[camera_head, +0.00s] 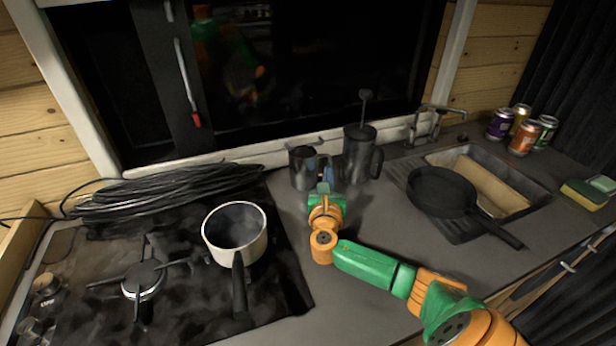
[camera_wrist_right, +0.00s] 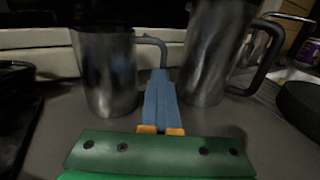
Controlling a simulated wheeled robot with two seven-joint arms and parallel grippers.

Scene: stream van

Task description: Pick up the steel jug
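The steel jug (camera_head: 303,170) is a small dark-grey metal vessel on the counter below the window, upright. My right gripper (camera_head: 325,182) is at the handle side, between the jug and a taller press pot. In the wrist view its blue fingers (camera_wrist_right: 161,78) are close together, with the handle running down between their tips; they look shut on it. The fingers hide the handle's lower part. My left gripper is not in view.
The tall metal press pot (camera_head: 358,158) with a plunger stands close right of my right gripper. A white pot (camera_head: 234,222) is on the stove, with coiled cable (camera_head: 165,190) behind. A black pan (camera_head: 440,190) lies by the sink. Several cans (camera_head: 523,138) stand at the right.

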